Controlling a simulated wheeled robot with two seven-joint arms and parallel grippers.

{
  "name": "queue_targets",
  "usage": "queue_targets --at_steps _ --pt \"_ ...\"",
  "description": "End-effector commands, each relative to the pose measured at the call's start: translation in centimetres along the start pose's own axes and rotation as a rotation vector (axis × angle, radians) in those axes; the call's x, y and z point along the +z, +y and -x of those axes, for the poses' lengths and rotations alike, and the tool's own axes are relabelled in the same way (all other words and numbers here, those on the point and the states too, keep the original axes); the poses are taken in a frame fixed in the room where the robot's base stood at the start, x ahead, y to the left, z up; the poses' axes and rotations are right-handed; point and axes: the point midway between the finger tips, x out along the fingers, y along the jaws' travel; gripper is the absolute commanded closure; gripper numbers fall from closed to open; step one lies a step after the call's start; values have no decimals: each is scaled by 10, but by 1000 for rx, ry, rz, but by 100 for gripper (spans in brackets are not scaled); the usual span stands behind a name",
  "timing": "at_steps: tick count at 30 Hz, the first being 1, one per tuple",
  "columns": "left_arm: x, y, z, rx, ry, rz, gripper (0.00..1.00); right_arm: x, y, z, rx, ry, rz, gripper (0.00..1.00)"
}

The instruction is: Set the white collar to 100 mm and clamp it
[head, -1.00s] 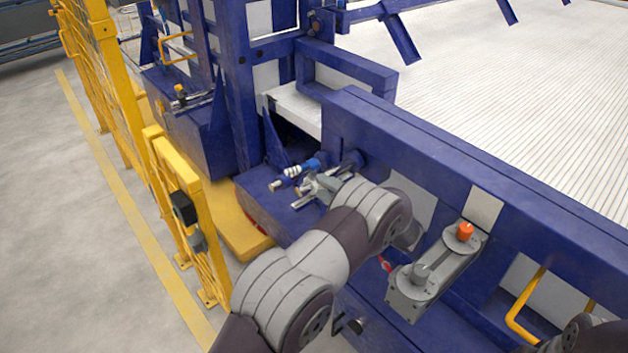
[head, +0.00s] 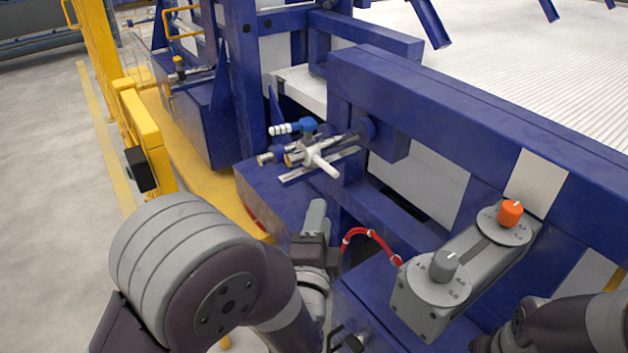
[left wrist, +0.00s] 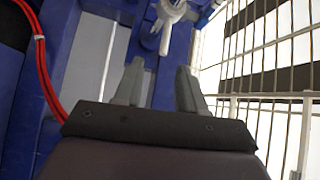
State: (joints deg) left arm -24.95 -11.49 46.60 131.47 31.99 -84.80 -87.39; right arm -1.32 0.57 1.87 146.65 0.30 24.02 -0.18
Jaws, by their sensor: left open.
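The white collar (head: 318,159) with its white lever sits on a metal rod beside a blue-and-white lever clamp (head: 296,127). A flat metal scale strip (head: 320,166) lies below it; its marks are too small to read. My left gripper (head: 315,212) is below and in front of the collar in the head view, apart from it and pointing up toward it. In the left wrist view, my left gripper (left wrist: 159,82) has its two fingers apart with nothing between them. The white collar (left wrist: 168,18) shows beyond the fingertips, at the top edge. My right gripper is out of view.
A grey control box (head: 465,265) with an orange knob (head: 510,213) and a grey knob stands at right. A red cable (head: 372,238) curves beside my left gripper. A blue beam (head: 450,110) runs behind, and a yellow fence (head: 148,140) stands at left.

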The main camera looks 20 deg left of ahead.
Motion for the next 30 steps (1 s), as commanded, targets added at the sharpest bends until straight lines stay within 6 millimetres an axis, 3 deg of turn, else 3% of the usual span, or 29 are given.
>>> queue_targets --at_steps 5,12,18,29,30 --pt "2 -6 -18 -34 -6 -31 60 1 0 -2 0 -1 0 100" --pt "2 -8 -81 -34 -6 -31 60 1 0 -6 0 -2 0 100" --pt "2 -9 -116 -32 -5 -31 60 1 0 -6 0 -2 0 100" --pt "1 -10 -126 -31 -4 -31 60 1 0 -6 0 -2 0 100" --pt "1 -10 -126 -31 -4 -31 70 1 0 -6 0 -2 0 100"
